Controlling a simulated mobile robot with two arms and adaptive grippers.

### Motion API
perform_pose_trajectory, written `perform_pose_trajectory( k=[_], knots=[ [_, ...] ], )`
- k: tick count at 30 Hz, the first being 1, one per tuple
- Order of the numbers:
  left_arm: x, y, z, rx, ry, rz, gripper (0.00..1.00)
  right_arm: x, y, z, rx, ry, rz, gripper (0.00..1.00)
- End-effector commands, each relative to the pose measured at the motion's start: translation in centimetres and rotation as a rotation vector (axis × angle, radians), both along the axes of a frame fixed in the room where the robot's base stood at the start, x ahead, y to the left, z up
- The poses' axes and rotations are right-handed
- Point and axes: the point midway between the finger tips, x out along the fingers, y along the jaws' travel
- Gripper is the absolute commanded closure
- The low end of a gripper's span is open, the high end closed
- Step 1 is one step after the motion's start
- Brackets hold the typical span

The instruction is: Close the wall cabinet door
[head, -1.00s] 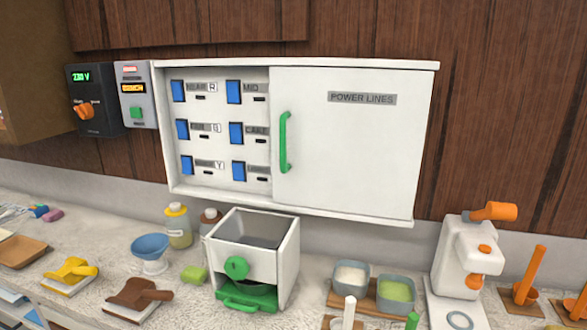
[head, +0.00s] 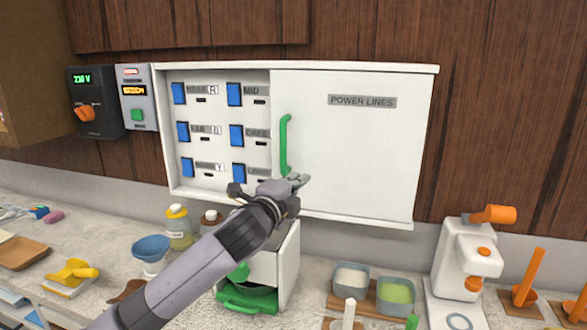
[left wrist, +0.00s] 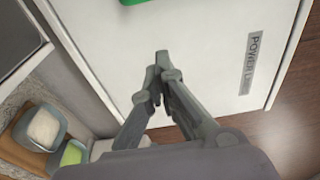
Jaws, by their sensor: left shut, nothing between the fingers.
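The white wall cabinet (head: 425,66) hangs on the wood wall. Its sliding door (head: 360,150), labelled POWER LINES, covers the right half, and the left half is uncovered. The door has a green vertical handle (head: 285,146) near its left edge. In the uncovered half (head: 208,108) several blue switches show. My left gripper (head: 299,181) is just below the handle, in front of the door's lower left part. The left wrist view shows its fingers (left wrist: 160,62) shut and empty before the white door (left wrist: 205,45), with a bit of the green handle (left wrist: 133,2) at the top edge. My right gripper is not in view.
A white box with green parts (head: 290,250) stands below the cabinet, partly behind my left arm. Bottles (head: 178,228), tubs (head: 397,292) and a white and orange machine (head: 465,260) stand on the counter. Two control boxes (head: 95,100) hang left of the cabinet.

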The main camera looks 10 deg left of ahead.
Motion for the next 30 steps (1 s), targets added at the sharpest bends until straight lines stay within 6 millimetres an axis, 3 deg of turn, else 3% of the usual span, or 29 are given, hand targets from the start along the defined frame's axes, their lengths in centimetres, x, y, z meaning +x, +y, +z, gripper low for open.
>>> perform_pose_trajectory(
  k=[6,15,21,30],
  knots=[
    [3.7,-1.1,0.3,-0.003,0.002,0.001,1.0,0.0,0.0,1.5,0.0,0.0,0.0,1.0],
    [7.6,-1.7,0.3,-0.001,0.002,0.003,1.0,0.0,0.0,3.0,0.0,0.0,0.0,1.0],
    [7.2,1.1,0.2,-0.001,0.002,0.002,1.0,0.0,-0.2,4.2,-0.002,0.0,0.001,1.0],
    [7.1,1.9,0.0,-0.003,0.001,-0.001,1.0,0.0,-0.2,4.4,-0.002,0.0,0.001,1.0]
  ],
)
